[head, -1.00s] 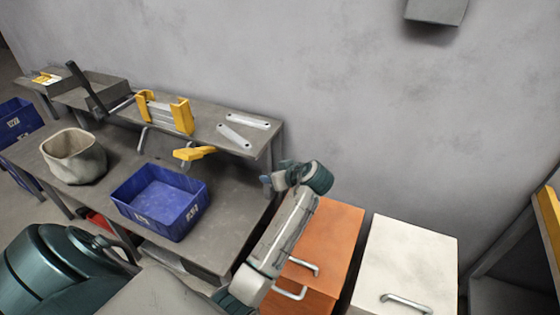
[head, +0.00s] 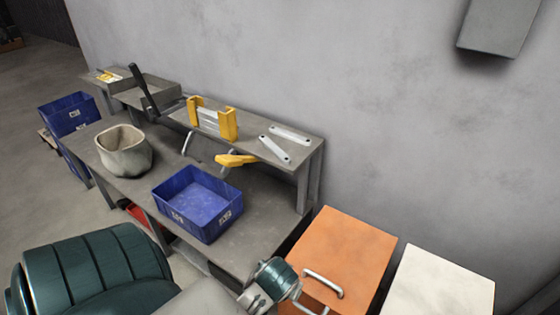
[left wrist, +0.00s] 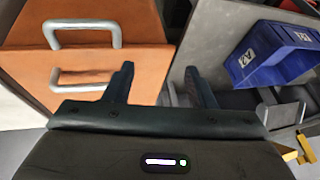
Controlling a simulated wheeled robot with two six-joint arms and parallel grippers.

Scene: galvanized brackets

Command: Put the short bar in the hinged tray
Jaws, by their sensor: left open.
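Two pale bars lie on the raised back shelf in the head view: one (head: 290,134) nearer the wall and one (head: 274,149) nearer the front edge. I cannot tell for sure which is the short bar. A grey open tray (head: 172,92) with a dark upright flap or lever (head: 144,90) stands farther left on the shelf; it looks like the hinged tray. My left gripper (left wrist: 159,68) is open and empty in the left wrist view, in front of the orange cabinet, away from bars and tray. My right gripper is out of view.
A yellow-ended fixture (head: 227,124) stands between tray and bars, with a yellow clamp-like part (head: 236,160) below. A blue bin (head: 205,227) and a beige pot (head: 123,163) are on the lower bench. An orange cabinet (head: 345,250) and a white cabinet (head: 440,282) stand right.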

